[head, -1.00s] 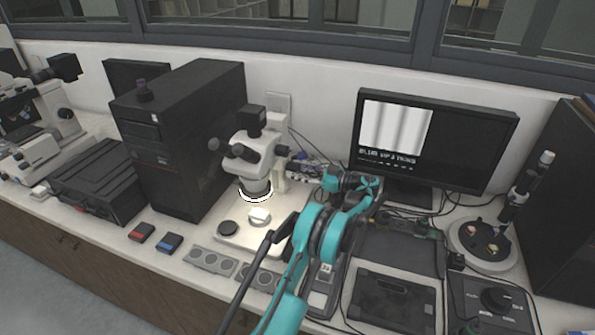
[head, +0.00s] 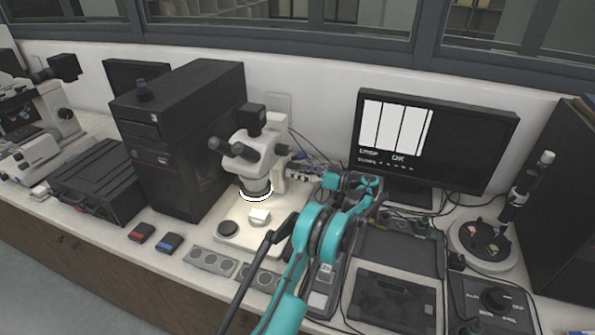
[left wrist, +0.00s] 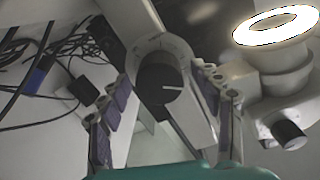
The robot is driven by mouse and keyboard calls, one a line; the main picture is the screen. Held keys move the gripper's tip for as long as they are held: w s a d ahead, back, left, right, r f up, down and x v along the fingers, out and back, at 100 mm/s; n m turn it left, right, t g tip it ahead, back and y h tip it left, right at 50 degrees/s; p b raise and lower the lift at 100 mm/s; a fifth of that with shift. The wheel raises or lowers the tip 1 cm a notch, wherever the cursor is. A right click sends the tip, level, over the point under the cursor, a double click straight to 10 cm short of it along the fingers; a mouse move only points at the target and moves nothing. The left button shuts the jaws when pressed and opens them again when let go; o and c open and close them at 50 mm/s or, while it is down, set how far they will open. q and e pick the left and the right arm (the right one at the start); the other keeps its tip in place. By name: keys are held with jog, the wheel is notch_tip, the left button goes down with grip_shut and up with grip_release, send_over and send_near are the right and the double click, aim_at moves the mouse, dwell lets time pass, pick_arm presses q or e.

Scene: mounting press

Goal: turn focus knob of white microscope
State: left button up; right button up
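The white microscope (head: 262,148) stands on its pale lit base, with a glowing ring under its head. Its black focus knob (left wrist: 158,82) shows in the left wrist view, with a white mark line pointing right. My left gripper (left wrist: 161,76) is open, one finger on each side of the knob, with a visible gap on both sides. In the head view the left gripper (head: 308,173) is at the microscope's right side, where the knob is hidden. The monitor (head: 432,138) shows sharp dark lines on white and the word OK. My right gripper is out of view.
A black computer tower (head: 180,135) stands left of the microscope. Cables (left wrist: 55,60) lie behind the column. A black tablet-like pad (head: 392,298) and a round stand (head: 480,245) are at the right. A red box (head: 142,233) and blue box (head: 169,243) sit in front.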

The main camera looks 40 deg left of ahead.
pick_arm(q)
jog(key=v, duration=1.2)
jog(key=shift+r, duration=0.15)
dwell(1.2)
jog(key=s+d+r+m+t+h, duration=0.3)
jog(key=s+r+m+t+h, duration=0.1)
jog(key=s+m, duration=0.2)
jog(key=s+d+r+m+t+h, duration=0.3)
jog(key=s+r+m+h, duration=0.15)
jog(key=s, duration=0.25)
jog(key=s+d+f+m+t+h, duration=0.2)
jog(key=s+d+f+m+h, duration=0.1)
jog(key=s+d, duration=0.5)
jog(key=s+d+f+m+t+h, duration=0.3)
jog(key=s+d, duration=0.5)
jog(key=s, duration=0.3)
notch_tip(320, 180, down, 3)
jog(key=m+h, duration=0.1)
jog(key=h, duration=0.2)
jog(key=shift+s+d, duration=0.4)
